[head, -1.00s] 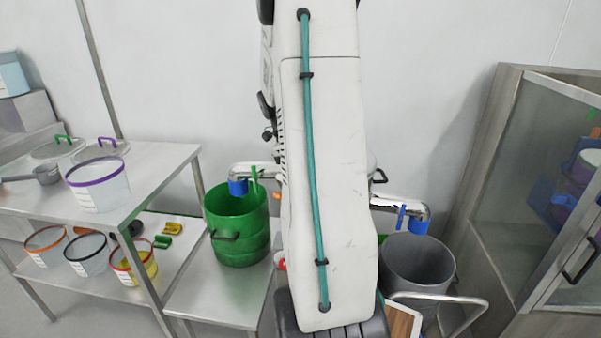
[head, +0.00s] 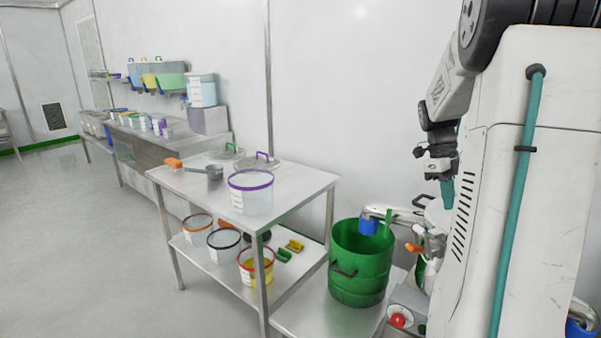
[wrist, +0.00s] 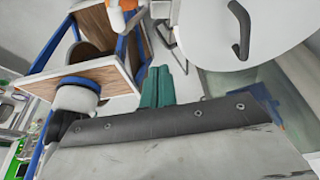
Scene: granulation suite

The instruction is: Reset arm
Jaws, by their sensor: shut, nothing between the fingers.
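My arm is raised at the right of the head view, its large white link with a teal hose filling that side. My gripper (head: 447,190) hangs from the folded arm, teal fingers pointing down, above and to the right of the green drum. In the wrist view the teal fingers (wrist: 163,85) lie together, shut and empty. They touch nothing that I can make out.
A green drum (head: 358,275) stands on a low steel bench under a blue-tipped spout (head: 369,226). Open floor (head: 100,230) lies at the left.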

